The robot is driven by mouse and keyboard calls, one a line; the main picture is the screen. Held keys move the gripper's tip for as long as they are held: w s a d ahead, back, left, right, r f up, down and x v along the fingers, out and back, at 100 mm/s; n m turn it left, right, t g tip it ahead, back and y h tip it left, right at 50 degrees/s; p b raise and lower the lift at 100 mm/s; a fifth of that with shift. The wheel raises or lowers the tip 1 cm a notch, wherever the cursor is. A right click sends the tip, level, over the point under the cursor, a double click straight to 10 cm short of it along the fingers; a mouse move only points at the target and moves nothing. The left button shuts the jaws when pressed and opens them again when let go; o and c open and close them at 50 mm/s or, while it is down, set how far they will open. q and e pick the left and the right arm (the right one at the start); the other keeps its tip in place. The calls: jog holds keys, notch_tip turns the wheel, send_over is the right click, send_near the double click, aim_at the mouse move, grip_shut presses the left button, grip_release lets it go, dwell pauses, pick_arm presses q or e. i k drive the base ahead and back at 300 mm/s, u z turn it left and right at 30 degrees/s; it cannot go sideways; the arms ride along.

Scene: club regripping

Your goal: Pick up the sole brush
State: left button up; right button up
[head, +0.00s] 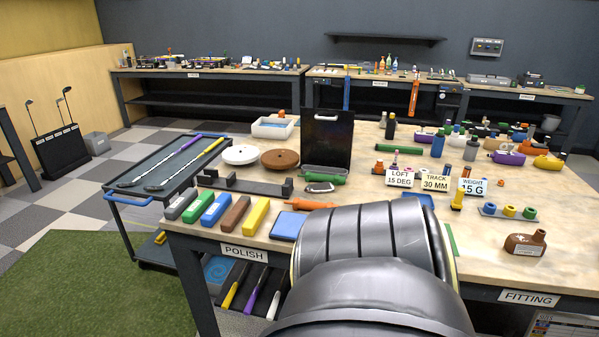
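I cannot pick out the sole brush with certainty. Small tools lie on the polish side of the near workbench (345,194): a green-handled piece (327,179), a grey oval piece (320,188) and an orange piece (311,204). A dark grey link of my own arm fills the bottom middle and hides part of the bench front and top. Neither of my grippers shows in the head view.
Grey, green, blue, brown and yellow bars (236,214) line the bench's left edge. A white wheel (240,154), a brown wheel (280,159) and an upright black panel (326,141) stand behind. A cart (157,166) with two clubs stands left.

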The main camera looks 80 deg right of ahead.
aim_at(455, 204)
jog(key=z, duration=2.15)
